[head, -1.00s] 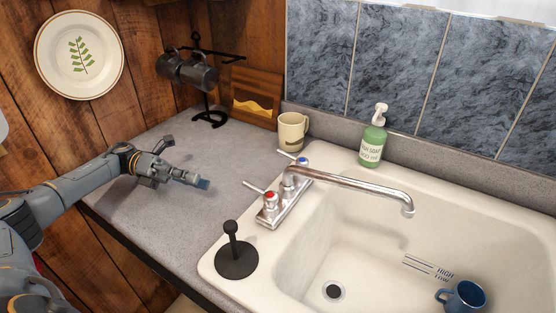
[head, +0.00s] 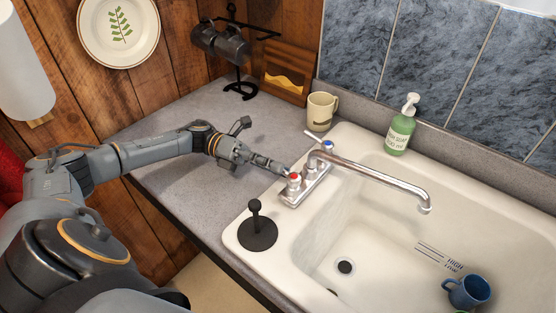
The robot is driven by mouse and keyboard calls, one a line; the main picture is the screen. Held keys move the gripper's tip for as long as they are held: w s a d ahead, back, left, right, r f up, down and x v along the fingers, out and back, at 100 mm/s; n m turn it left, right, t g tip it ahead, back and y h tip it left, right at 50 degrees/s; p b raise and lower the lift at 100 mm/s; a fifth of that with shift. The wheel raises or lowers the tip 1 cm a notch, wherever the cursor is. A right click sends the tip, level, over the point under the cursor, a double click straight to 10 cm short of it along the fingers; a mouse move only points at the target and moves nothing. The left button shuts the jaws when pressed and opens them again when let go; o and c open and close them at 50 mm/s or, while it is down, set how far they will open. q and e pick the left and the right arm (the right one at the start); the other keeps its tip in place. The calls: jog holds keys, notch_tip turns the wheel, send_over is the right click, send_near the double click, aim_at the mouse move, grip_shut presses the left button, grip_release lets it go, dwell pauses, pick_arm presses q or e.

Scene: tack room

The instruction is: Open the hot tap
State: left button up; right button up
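The two-handle chrome faucet (head: 385,180) stands on the left rim of the cream sink, its spout over the basin. The hot tap (head: 294,184) is the near handle with a red cap; the far cold tap (head: 327,148) has a blue cap. My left gripper (head: 282,169) reaches in from the left, low over the counter, its fingertips right at the hot tap. They hide its lever, and I cannot tell whether they touch it. The fingers look like one narrow shape, so their opening does not show. My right gripper is not in view.
A black plunger-like stand (head: 257,228) is on the near left sink rim. A cream mug (head: 321,111) and a green soap bottle (head: 401,128) stand behind the faucet. A blue mug (head: 467,292) lies in the basin. The counter (head: 185,185) is clear left of the taps.

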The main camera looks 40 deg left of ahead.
pick_arm(q)
jog(key=shift+w+d, duration=0.1)
jog(key=shift+d, duration=0.45)
grip_shut()
